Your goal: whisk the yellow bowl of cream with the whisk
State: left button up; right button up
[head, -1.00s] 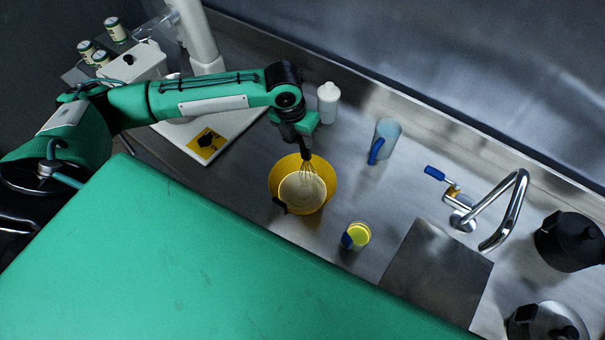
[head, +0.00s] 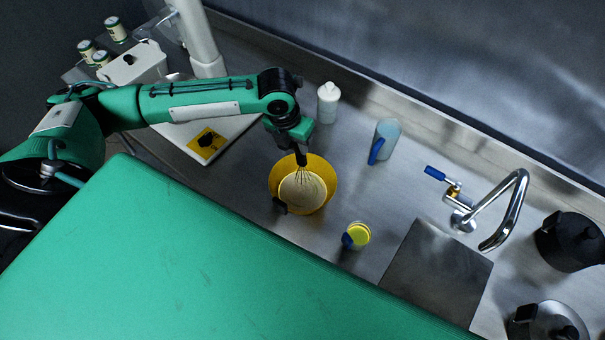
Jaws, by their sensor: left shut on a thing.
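The yellow bowl (head: 329,186) stands on the steel counter and holds pale cream (head: 302,193). It has a dark handle or clip at its lower left. My left gripper (head: 299,145) is above the bowl's far side, shut on the whisk (head: 302,174). The whisk points down, its wires inside the bowl and at the cream; how deep they reach cannot be told. My right gripper is not in view.
A white bottle (head: 328,103) stands behind the bowl. A clear blue-handled jug (head: 386,139) and a yellow-filled cup (head: 359,235) are to the right. The sink tap (head: 507,205) and dark pots (head: 573,242) are farther right. A white board (head: 228,136) lies left.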

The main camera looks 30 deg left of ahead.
pick_arm(q)
jog(key=shift+r, duration=0.15)
jog(key=shift+s+a+r, duration=0.15)
jog(key=shift+s+r, duration=0.1)
jog(key=shift+r, duration=1.15)
jog(key=shift+s+a+r, duration=0.2)
jog(key=shift+r, duration=1.25)
jog(key=shift+s+a+r, duration=0.15)
jog(key=shift+s+r, duration=0.1)
jog(key=shift+r, duration=1.15)
jog(key=shift+r, duration=0.15)
notch_tip(320, 180, up, 5)
jog(key=shift+f, duration=0.15)
